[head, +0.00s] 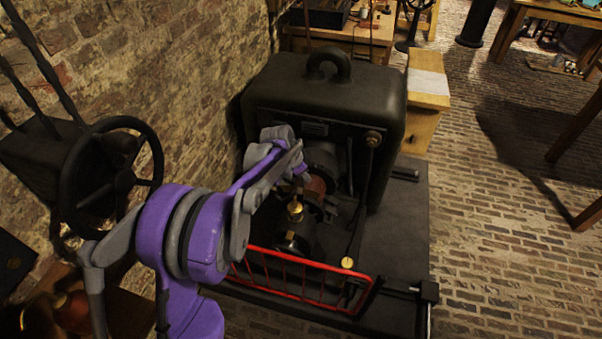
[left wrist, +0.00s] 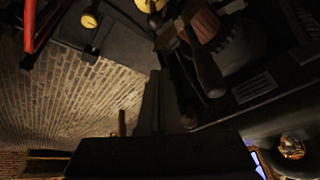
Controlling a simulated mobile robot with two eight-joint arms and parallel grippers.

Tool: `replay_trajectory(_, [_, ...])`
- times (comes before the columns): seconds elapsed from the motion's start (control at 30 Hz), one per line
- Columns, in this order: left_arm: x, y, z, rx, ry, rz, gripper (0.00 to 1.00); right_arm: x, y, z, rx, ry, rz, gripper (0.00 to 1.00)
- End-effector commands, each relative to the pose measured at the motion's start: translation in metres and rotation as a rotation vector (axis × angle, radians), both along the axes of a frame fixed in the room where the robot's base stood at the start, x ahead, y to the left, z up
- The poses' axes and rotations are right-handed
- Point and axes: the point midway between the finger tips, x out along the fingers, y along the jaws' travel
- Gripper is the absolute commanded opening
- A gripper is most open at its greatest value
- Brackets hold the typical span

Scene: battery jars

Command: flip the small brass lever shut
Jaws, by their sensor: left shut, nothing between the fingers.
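My left gripper (head: 303,172) is in the head view, over the front of a black machine (head: 325,95), close to its round copper-coloured part (head: 316,185). It is shut and empty. In the left wrist view its dark fingers (left wrist: 155,95) point up toward the machine parts. A brass fitting (head: 295,211) stands just below the gripper in the head view. A brass knob (head: 347,262) sits lower right, near the red rail; it also shows in the left wrist view (left wrist: 90,20). A dark handle (left wrist: 207,72) lies right of the fingers. I cannot tell which part is the small brass lever.
A red guard rail (head: 300,278) runs along the machine's front. A black handwheel (head: 110,178) stands at the left by the brick wall. A wooden box (head: 421,122) stands behind the machine at right. The brick floor (head: 505,240) at right is largely clear.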

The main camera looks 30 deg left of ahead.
Motion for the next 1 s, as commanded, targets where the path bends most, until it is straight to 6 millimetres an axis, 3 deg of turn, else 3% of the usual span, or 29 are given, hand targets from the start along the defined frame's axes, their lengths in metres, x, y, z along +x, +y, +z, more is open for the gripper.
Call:
replay_trajectory(0.2, [0.018,-0.007,-0.044,0.0,0.001,-0.001,0.0,0.0,0.0,-0.006,0.0,0.002,0.0,0.5])
replay_trajectory(0.3, [0.0,0.004,-0.041,0.001,0.0,0.003,0.0,0.0,0.0,-0.005,0.0,0.002,0.0,0.5])
replay_trajectory(0.5, [-0.015,0.013,-0.042,0.001,0.001,0.0,0.0,0.0,0.0,-0.005,0.0,0.002,0.0,0.5])
replay_trajectory(1.0, [-0.018,0.013,-0.042,0.002,-0.004,-0.001,0.0,0.0,0.0,-0.005,0.0,0.002,0.0,0.5])
